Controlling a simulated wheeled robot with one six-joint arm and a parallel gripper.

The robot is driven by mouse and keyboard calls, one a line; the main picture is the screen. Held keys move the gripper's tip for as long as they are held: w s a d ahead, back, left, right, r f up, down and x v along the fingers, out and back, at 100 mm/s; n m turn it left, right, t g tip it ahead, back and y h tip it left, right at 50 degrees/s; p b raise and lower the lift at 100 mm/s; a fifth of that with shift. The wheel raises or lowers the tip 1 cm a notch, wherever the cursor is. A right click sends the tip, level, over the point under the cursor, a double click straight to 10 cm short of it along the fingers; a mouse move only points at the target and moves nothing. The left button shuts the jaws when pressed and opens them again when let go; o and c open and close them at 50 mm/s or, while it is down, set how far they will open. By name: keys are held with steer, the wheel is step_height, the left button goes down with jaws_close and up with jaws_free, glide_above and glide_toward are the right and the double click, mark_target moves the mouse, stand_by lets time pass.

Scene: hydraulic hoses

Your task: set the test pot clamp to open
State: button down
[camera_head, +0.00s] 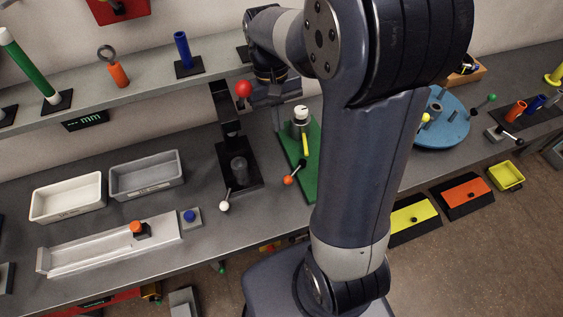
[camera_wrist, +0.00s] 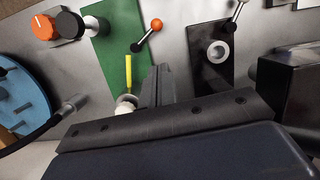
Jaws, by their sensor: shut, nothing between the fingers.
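A green board (camera_head: 305,172) on the bench carries a white-capped post (camera_head: 301,115), a yellow bar (camera_head: 305,144) and a lever with an orange ball (camera_head: 288,180). Beside it on the left is a black stand (camera_head: 239,185) with a grey pot-like cylinder (camera_head: 239,167) and a lever with a white ball (camera_head: 224,206). I cannot tell which lever is the test pot clamp. My gripper (camera_head: 277,122) is shut and empty, between the stand and the white-capped post. In the wrist view, its fingers (camera_wrist: 158,84) are beside the white cap (camera_wrist: 125,105) and the orange-ball lever (camera_wrist: 156,24) is beyond them.
A red ball (camera_head: 243,89) is by the black stand's upper part. Two trays (camera_head: 146,175) and a long light fixture (camera_head: 110,245) are at left. A blue round table (camera_head: 441,122) is at right. My arm hides part of the bench.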

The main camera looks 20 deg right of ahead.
mark_target(290, 176)
steer(key=x, duration=1.4)
steer(key=shift+s+f+p, duration=0.1)
steer(key=shift+f+p, duration=0.1)
steer(key=shift+p, duration=0.15)
steer(key=shift+s+n, duration=0.35)
steer(key=shift+n, duration=0.45)
steer(key=shift+s+d+n+h+b, duration=0.1)
steer(key=shift+s+n+h+b, duration=0.25)
steer(key=shift+n, duration=0.15)
steer(key=n, duration=0.1)
steer(key=s+n, duration=0.1)
steer(key=shift+d+n+h, duration=0.25)
steer(key=shift+n, duration=0.05)
steer(key=n, duration=0.2)
steer(key=s+d+n, duration=0.1)
steer(key=shift+s+d+n+t+h+b, duration=0.1)
steer(key=shift+s+n+t+h+b, duration=0.2)
steer(key=shift+n+t, duration=0.1)
steer(key=shift+s+d, duration=0.15)
steer(key=shift+d, duration=0.1)
steer(key=shift+s+d, duration=0.1)
steer(key=shift+w+r, duration=0.1)
steer(key=shift+w, duration=0.75)
